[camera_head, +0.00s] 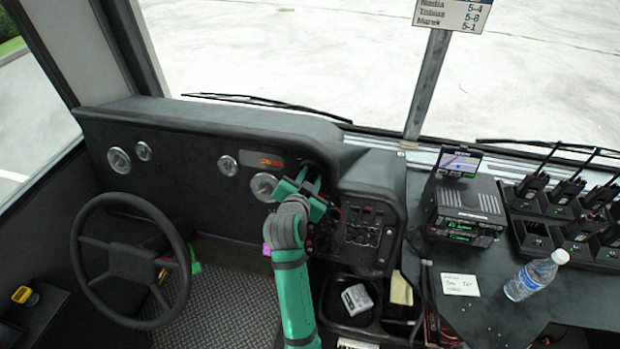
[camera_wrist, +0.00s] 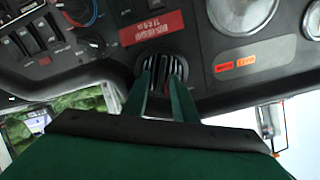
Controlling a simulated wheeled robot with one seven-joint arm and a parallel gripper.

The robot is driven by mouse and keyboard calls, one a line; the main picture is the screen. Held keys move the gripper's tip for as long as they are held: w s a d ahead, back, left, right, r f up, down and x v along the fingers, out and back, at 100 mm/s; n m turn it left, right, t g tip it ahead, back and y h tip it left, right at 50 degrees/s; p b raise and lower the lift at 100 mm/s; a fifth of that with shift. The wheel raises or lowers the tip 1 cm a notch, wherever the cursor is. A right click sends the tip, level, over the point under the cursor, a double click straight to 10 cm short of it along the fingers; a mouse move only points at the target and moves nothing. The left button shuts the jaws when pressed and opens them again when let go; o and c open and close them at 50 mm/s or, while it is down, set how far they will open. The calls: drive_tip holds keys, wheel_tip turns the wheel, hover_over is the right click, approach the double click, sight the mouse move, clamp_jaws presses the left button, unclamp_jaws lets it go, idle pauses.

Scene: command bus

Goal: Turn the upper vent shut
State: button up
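The upper vent (camera_wrist: 165,66) is a round black outlet with pale slats in the dashboard, seen upper middle in the wrist view. In the head view it is mostly hidden behind my gripper, near the right end of the instrument panel. My gripper (camera_wrist: 162,76) has its two green fingers apart, with the tips in front of the vent and overlapping its lower part. Slats show between the fingers. I cannot tell whether the tips touch the vent. In the head view my gripper (camera_head: 310,176) points at the dash, left of the switch panel.
A red label (camera_wrist: 152,28) and knobs lie beside the vent. Gauges (camera_wrist: 240,14) and the steering wheel (camera_head: 130,260) are left in the head view. The switch panel (camera_head: 362,228) is close on the right.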

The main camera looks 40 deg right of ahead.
clamp_jaws()
drive_tip(key=n, duration=0.5)
drive_tip(key=shift+w+a+n, duration=0.1)
drive_tip(key=shift+w+n, duration=0.1)
drive_tip(key=shift+n, duration=0.2)
drive_tip(key=n, duration=0.5)
drive_tip(key=shift+w+a+n, duration=0.1)
drive_tip(key=shift+n, duration=0.3)
idle(0.4)
